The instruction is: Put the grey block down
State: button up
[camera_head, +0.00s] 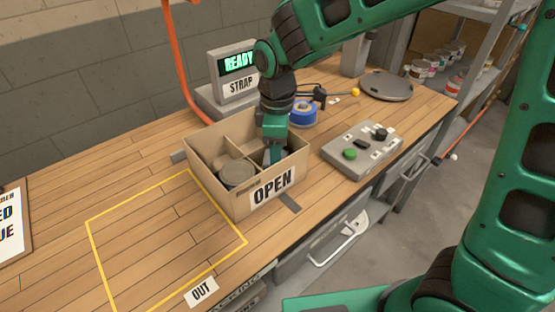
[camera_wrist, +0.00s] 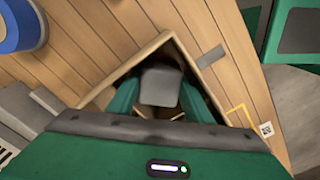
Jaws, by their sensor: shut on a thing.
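My gripper (camera_head: 274,142) reaches down into an open-topped cardboard box (camera_head: 230,205) labelled OPEN. It is in the box's right part, beside the dividers. In the wrist view my gripper (camera_wrist: 160,97) has its green fingers on either side of the grey block (camera_wrist: 161,86) and is shut on it. The block lies inside the box outline there. In the head view the gripper and box walls mostly hide the block. I cannot tell whether it touches the box floor.
A round grey can (camera_head: 237,174) stands in the box's front left compartment. A button panel (camera_head: 362,148) and blue tape roll (camera_head: 303,114) are nearby. A READY display (camera_head: 236,70) stands behind.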

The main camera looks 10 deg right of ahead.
jog(key=shift+f, duration=0.55)
jog(key=shift+f, duration=0.1)
jog(key=o, duration=0.7)
jog(key=shift+o, duration=0.2)
notch_tip(320, 180, up, 12)
